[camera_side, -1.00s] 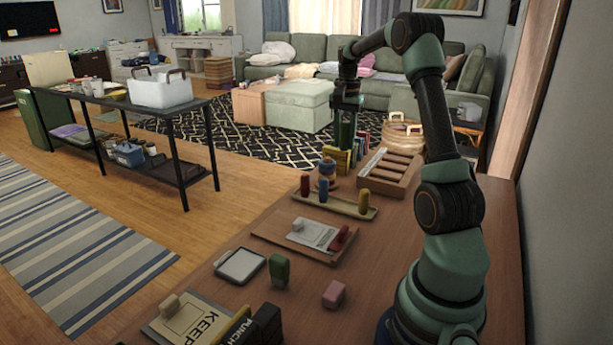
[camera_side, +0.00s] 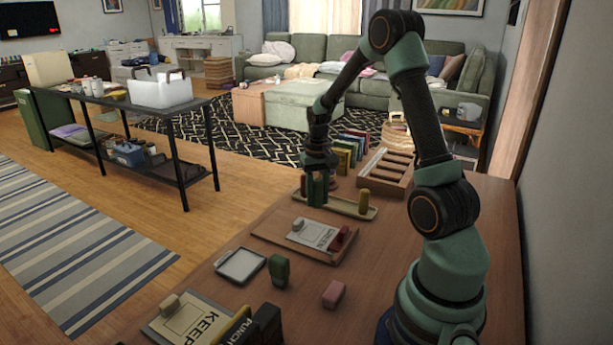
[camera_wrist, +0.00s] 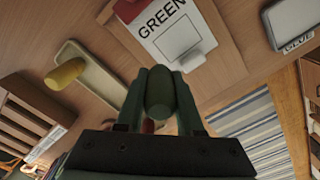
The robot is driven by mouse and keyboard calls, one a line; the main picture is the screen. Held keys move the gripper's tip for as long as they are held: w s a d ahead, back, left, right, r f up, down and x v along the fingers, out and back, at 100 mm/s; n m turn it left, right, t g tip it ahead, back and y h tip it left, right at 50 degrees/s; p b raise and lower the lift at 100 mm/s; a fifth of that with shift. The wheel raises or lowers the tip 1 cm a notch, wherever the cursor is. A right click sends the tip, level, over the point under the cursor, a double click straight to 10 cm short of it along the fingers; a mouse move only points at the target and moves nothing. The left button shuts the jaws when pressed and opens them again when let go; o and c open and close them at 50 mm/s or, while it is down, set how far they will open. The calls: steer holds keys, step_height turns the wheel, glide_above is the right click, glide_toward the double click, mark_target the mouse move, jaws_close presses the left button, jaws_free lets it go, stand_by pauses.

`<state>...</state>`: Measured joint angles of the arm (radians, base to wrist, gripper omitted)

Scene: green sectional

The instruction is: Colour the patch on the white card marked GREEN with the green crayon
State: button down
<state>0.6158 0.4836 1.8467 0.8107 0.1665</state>
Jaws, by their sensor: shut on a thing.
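My gripper (camera_side: 317,200) is over the left end of the wooden crayon tray (camera_side: 345,208). The green crayon (camera_wrist: 160,92) shows between its fingers in the wrist view, and my gripper is shut on it. The white card (camera_side: 312,235) lies on a brown board in front of the tray. In the wrist view the card (camera_wrist: 165,28) reads GREEN, and its outlined patch (camera_wrist: 178,36) looks white. A pale block (camera_wrist: 192,60) sits on the card's edge. The crayon's tip is apart from the card in the picture; its height is unclear.
A yellow crayon (camera_side: 363,201) stands in the tray. Books (camera_side: 347,152) and a slotted wooden rack (camera_side: 385,170) are behind. A red object (camera_side: 341,238) lies on the board. A white-topped pad (camera_side: 240,265), green block (camera_side: 279,269) and pink block (camera_side: 333,294) are nearer.

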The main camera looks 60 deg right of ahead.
mark_target(320, 207)
steer(key=shift+f, duration=2.8)
steer(key=shift+a+r, duration=0.25)
steer(key=shift+a, duration=1.75)
steer(key=shift+a+r, duration=0.2)
steer(key=shift+a, duration=1.8)
steer(key=shift+d+r, duration=0.2)
steer(key=shift+d, duration=3.65)
steer(key=shift+s+d, duration=0.2)
steer(key=shift+s+a, duration=0.25)
steer(key=shift+a, duration=3.8)
steer(key=shift+d, duration=3.95)
steer(key=shift+r, duration=3.25)
